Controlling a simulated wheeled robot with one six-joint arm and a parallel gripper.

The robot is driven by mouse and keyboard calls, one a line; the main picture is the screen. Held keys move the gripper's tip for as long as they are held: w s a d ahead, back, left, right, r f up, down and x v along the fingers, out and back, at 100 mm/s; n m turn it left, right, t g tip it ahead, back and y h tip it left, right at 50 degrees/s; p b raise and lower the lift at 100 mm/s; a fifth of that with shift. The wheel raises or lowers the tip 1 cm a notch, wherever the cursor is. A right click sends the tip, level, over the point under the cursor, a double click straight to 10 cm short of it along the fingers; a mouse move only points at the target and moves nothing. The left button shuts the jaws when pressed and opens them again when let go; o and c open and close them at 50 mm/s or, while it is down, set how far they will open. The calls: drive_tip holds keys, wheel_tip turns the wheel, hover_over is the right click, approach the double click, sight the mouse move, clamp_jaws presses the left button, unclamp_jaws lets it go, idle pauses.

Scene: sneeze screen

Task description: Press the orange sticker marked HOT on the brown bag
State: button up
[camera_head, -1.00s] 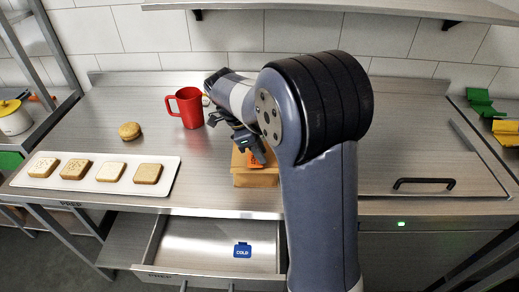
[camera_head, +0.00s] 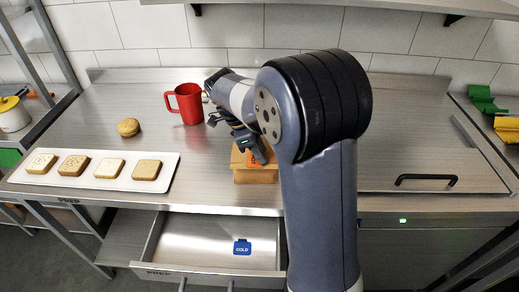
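The brown bag (camera_head: 256,175) stands on the steel counter, partly hidden behind my arm. An orange sticker (camera_head: 257,160) shows on its upper part, under my gripper; its lettering cannot be read. My gripper (camera_head: 252,152) is directly over the sticker, with its tips at or very near it. Whether they touch it, and whether the fingers are open or shut, I cannot tell at this size. A blue sticker marked COLD (camera_head: 242,248) lies in the open drawer below the counter.
A red mug (camera_head: 188,104) stands left of and behind my gripper. A bun (camera_head: 128,127) and a white tray (camera_head: 95,184) with several bread slices are on the left. The open drawer (camera_head: 205,240) juts out in front. A black handle (camera_head: 426,180) is on the right.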

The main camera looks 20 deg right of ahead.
sight(244, 160)
drive_tip(key=o, duration=0.4)
drive_tip(key=shift+r, duration=0.1)
drive_tip(key=v, duration=1)
drive_tip(key=shift+r+b, duration=0.3)
